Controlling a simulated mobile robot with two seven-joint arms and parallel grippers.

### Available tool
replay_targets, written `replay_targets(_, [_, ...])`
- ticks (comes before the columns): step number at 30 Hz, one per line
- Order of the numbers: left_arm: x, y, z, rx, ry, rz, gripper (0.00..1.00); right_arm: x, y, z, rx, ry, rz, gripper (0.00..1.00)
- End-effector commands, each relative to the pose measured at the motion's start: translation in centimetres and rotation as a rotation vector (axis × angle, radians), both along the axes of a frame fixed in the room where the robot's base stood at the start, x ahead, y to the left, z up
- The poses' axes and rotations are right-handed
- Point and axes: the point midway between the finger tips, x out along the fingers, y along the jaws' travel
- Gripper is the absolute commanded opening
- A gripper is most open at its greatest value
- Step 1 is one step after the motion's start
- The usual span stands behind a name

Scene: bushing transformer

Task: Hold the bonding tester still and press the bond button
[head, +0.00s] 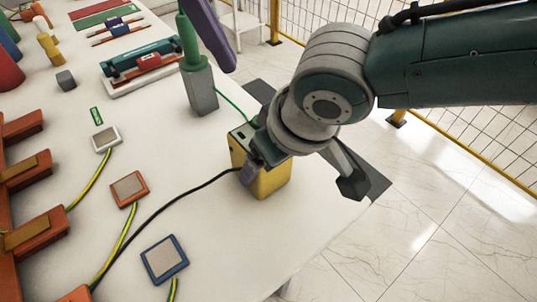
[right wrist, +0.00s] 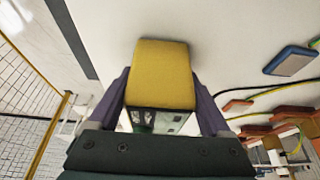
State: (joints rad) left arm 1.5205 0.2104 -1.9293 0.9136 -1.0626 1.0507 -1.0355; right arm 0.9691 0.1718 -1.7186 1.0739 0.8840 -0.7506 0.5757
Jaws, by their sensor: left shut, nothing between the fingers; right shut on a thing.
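The bonding tester (head: 272,184) is a yellow box standing near the table's right edge. My right gripper (head: 262,174) is shut on it from above and covers part of its top. In the right wrist view the tester (right wrist: 160,72) sits between the two purple fingers, one on each side. A green and dark panel shows on its near end (right wrist: 150,121); I cannot make out the bond button clearly.
A green cable and a black cable (head: 170,206) run to the tester. White, orange and blue pads (head: 164,259) lie to the left. Floor is beyond the right edge.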

Motion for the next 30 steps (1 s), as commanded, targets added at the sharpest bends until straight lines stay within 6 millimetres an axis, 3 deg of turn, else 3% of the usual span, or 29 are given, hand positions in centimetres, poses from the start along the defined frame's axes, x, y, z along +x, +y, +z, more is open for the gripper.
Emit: replay_targets(30, [-0.12,-0.61,0.02,-0.026,-0.001,-0.003,0.0,0.04,0.0,0.05,0.001,-0.001,0.0,0.0])
